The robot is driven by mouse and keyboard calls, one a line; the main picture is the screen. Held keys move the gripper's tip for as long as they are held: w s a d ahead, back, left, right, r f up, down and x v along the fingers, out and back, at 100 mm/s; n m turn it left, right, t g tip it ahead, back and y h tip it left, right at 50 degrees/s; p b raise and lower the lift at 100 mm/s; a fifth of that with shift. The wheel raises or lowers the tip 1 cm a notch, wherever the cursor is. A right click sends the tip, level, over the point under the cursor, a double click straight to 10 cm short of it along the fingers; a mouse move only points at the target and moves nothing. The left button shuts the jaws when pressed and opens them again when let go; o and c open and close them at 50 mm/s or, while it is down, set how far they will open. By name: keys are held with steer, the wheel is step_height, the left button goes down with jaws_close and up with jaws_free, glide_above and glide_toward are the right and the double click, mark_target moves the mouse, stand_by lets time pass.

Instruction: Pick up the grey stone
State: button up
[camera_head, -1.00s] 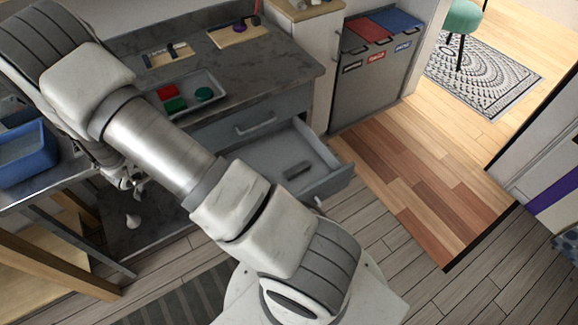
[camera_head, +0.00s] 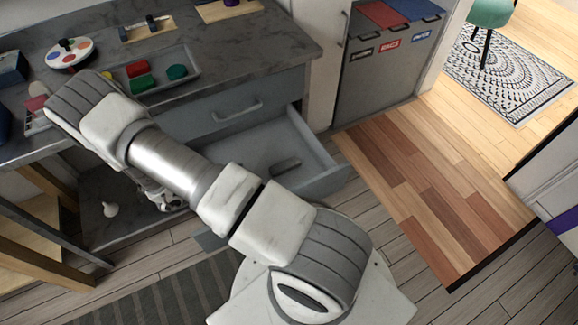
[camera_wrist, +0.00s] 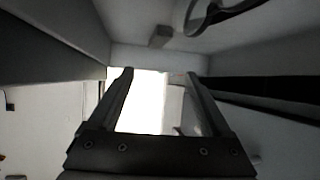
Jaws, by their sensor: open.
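A small grey block (camera_head: 287,166), which looks like the grey stone, lies in the open drawer (camera_head: 325,155) in the head view. My gripper (camera_wrist: 160,73) is open in the wrist view, with nothing between its fingers. A small grey block (camera_wrist: 160,37) shows beyond the fingertips there, apart from them; I cannot tell if it is the same one. In the head view my gripper is at the lower left of my arm, partly hidden, left of the drawer.
A grey worktop (camera_head: 255,45) above the drawer holds a tray (camera_head: 197,88) with red and green pieces, and a paint palette (camera_head: 70,53). A small white object (camera_head: 110,209) is under the worktop. Wooden legs stand at left. The floor at right (camera_head: 440,185) is clear.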

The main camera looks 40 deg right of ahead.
steer(key=b, duration=0.3)
glide_toward(285, 165)
steer(key=x, duration=0.3)
steer(key=shift+w+d, duration=0.15)
steer(key=shift+w, duration=0.05)
steer(key=x, duration=0.2)
steer(key=b+x, duration=0.1)
steer(key=x, duration=0.1)
steer(key=shift+s+f, duration=0.25)
steer(key=shift+d+f, duration=0.15)
steer(key=shift+d, duration=0.35)
jaws_close()
